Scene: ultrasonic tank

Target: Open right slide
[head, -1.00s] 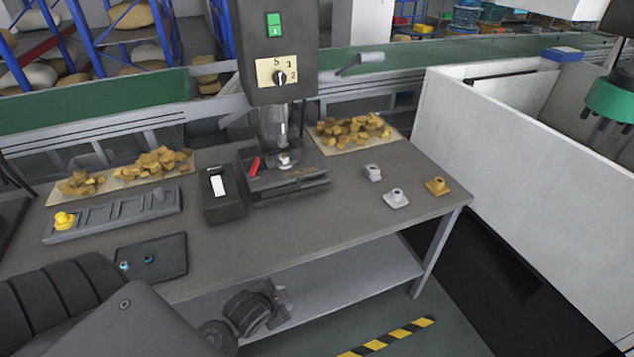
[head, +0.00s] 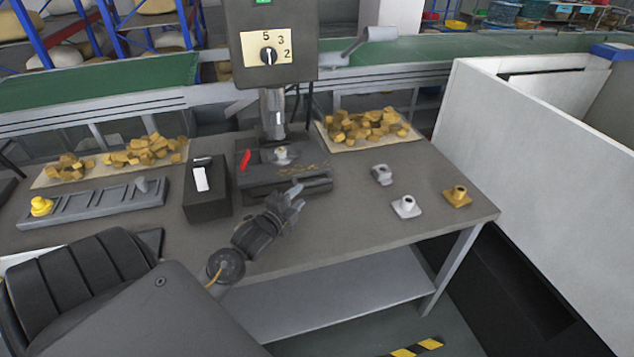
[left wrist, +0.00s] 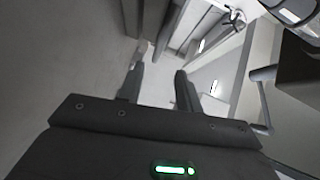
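My left gripper (head: 292,203) is in front of the drill press vise (head: 285,178), over the front part of the table. Its fingers are apart and nothing shows between them. In the left wrist view the gripper (left wrist: 161,62) also shows two separated fingers, with pale blurred surfaces beyond. A large white-walled enclosure (head: 530,150) stands at the right, well away from this gripper. I cannot tell which part is the right slide. My right gripper is not in view.
The grey table (head: 345,240) bears a black switch box (head: 207,205), a slotted tray (head: 105,207), pale fittings (head: 407,207) and a brass fitting (head: 457,196). The drill head (head: 270,45) overhangs the vise.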

